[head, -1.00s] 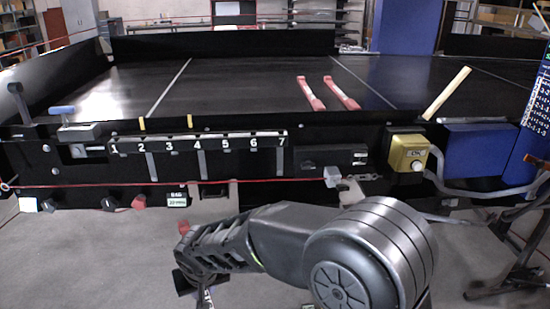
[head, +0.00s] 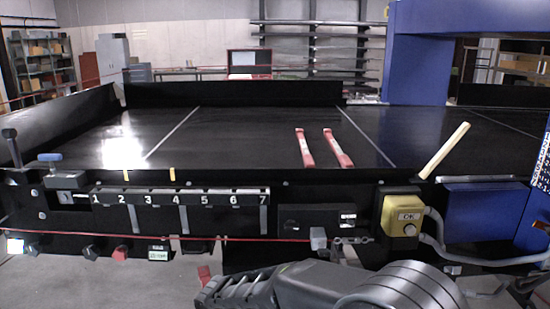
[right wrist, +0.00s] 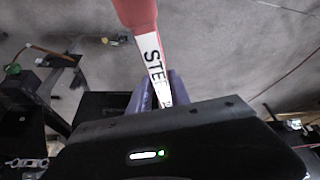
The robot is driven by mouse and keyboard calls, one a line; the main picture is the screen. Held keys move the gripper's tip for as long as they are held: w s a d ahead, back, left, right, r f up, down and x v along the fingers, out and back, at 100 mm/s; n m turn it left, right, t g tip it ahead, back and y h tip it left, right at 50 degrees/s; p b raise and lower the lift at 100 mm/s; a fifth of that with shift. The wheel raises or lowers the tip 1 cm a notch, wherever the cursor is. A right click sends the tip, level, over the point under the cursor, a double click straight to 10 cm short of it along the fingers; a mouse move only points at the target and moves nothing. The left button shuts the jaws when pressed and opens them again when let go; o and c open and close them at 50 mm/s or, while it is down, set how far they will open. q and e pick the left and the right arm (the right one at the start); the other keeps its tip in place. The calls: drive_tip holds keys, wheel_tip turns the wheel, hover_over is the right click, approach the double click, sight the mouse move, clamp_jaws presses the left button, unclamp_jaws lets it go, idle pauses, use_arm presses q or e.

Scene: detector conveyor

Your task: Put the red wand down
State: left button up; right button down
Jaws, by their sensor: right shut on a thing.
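My right gripper (right wrist: 161,88) is shut on a red wand (right wrist: 137,12) in the right wrist view. The wand has a red end and a white label with black letters beginning "STE". Its red end (head: 204,274) shows low in the head view, in front of the conveyor, beside my right arm. The rest of it is hidden there. Two more red wands with pale labels lie on the black belt, a left one (head: 304,147) and a right one (head: 338,147), side by side and apart. My left gripper is in neither view.
A black rail numbered 1 to 7 (head: 180,197) runs along the conveyor's front. A yellow OK button box (head: 402,215), a blue panel (head: 485,212) and a tilted pale stick (head: 444,150) are at right. The black belt (head: 235,150) is clear around the two wands.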

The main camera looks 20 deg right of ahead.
wheel_tip(320, 180, up, 5)
drive_tip(key=p, duration=0.4)
drive_tip(key=shift+a, duration=0.1)
drive_tip(key=shift+s+f+b, duration=0.15)
drive_tip(key=shift+f+b, duration=0.35)
drive_tip(key=shift+f, duration=0.35)
drive_tip(key=shift+s+f, duration=0.1)
drive_tip(key=shift+f, duration=0.2)
